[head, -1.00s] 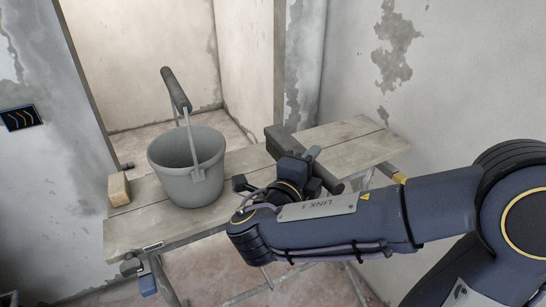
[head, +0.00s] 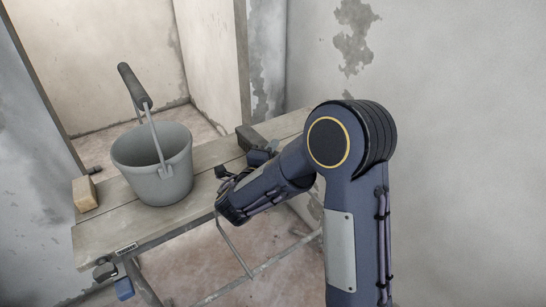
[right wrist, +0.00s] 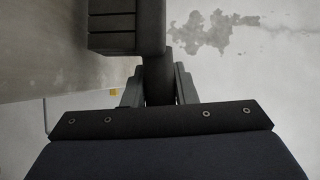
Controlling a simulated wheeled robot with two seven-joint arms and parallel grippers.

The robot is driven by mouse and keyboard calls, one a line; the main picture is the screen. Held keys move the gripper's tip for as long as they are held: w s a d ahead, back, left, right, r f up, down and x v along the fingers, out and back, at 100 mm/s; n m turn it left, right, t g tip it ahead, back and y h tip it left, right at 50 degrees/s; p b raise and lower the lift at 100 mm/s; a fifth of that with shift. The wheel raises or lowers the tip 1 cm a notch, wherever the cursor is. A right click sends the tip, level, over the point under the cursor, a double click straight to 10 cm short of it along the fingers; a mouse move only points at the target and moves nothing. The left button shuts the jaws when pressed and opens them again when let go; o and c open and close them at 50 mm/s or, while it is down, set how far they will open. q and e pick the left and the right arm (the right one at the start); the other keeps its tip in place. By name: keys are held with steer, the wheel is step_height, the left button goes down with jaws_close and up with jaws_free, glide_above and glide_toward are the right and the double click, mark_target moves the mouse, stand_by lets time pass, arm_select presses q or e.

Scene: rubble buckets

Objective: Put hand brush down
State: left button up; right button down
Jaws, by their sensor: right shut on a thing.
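The hand brush is dark grey, with a blocky head (head: 250,138) that shows at the far side of the wooden bench, right of the bucket. In the right wrist view its head (right wrist: 125,25) is at the top and its dark handle (right wrist: 156,78) runs down between the fingers. My right gripper (right wrist: 158,88) is shut on that handle. In the head view the gripper (head: 258,158) is partly hidden behind my right forearm. The brush head is at the bench top, but I cannot tell whether it touches. My left gripper is not in view.
A grey bucket (head: 152,175) with its handle raised stands on the bench (head: 110,230), left of my right gripper. A wooden block (head: 85,194) lies at the bench's left end. Bare bench top shows at the right, beyond the brush. Walls stand behind and right.

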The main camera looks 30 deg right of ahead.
steer(key=shift+f, duration=0.7)
steer(key=shift+f, duration=0.2)
steer(key=c, duration=1.2)
jaws_free()
steer(key=shift+o, duration=0.2)
steer(key=shift+r, duration=0.2)
steer(key=b+v, duration=0.2)
steer(key=v, duration=1)
